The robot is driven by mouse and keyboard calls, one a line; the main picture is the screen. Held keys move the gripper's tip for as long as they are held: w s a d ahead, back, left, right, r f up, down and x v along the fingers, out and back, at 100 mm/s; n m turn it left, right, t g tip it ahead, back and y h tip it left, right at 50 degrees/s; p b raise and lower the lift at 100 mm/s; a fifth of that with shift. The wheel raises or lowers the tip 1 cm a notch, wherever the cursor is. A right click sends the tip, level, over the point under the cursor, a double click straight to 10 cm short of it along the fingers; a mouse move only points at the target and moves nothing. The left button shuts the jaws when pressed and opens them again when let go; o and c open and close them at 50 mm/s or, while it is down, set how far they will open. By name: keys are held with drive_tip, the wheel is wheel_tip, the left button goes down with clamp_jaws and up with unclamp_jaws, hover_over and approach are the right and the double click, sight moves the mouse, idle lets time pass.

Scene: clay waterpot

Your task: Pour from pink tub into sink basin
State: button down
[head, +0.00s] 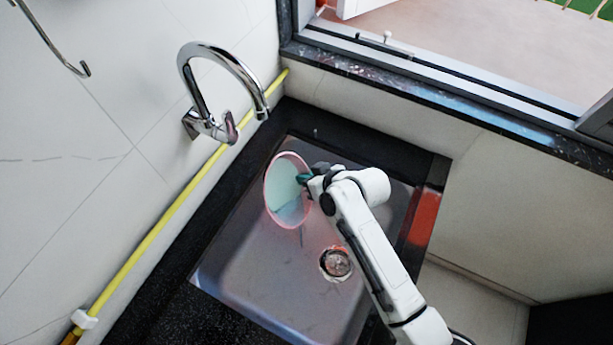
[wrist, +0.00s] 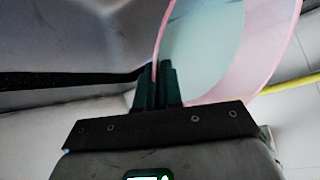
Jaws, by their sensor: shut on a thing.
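The pink tub (head: 288,190) is held over the far part of the sink basin (head: 270,258), tilted so that its open mouth faces the head view. Its inside looks pale greenish, with a greyer patch low inside, and a thin streak shows just below its lower rim. My gripper (head: 306,179) is shut on the tub's right rim. In the wrist view the dark fingers (wrist: 157,85) pinch the edge of the tub (wrist: 225,50). I cannot tell how much is in the tub.
A chrome faucet (head: 222,85) arches from the wall behind the basin. A yellow pipe (head: 165,222) runs along the wall. The drain (head: 336,263) lies nearer in the basin. A window with a dark sill (head: 450,108) is at the upper right. A hook (head: 60,50) hangs upper left.

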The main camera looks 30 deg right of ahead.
drive_tip(key=shift+s+t+b, duration=0.2)
drive_tip(key=shift+t+b, duration=0.2)
drive_tip(key=shift+b, duration=0.15)
drive_tip(key=shift+s+d+r+t+y+b, duration=0.1)
drive_tip(key=shift+s+r+t+y+b, duration=0.3)
drive_tip(key=shift+t+b, duration=0.65)
idle(0.7)
drive_tip(key=shift+s+r+b, duration=0.1)
drive_tip(key=shift+r+b, duration=0.05)
drive_tip(key=shift+b, duration=0.15)
drive_tip(key=shift+s+b, duration=0.2)
drive_tip(key=shift+b, duration=0.45)
idle(0.3)
drive_tip(key=shift+s+r+t+b, duration=0.15)
drive_tip(key=shift+t+b, duration=0.3)
drive_tip(key=shift+b, duration=0.25)
drive_tip(key=shift+r, duration=0.1)
drive_tip(key=shift+r+p, duration=0.15)
drive_tip(key=shift+p, duration=0.2)
drive_tip(key=p, duration=0.2)
drive_tip(key=r+p, duration=0.1)
drive_tip(key=shift+w+r+g+p, duration=0.3)
drive_tip(key=shift+w+g+p, duration=0.05)
drive_tip(key=shift+g+p, duration=0.05)
drive_tip(key=shift+w+r+g+p, duration=0.2)
drive_tip(key=shift+g+p, duration=0.1)
drive_tip(key=shift+p, duration=0.6)
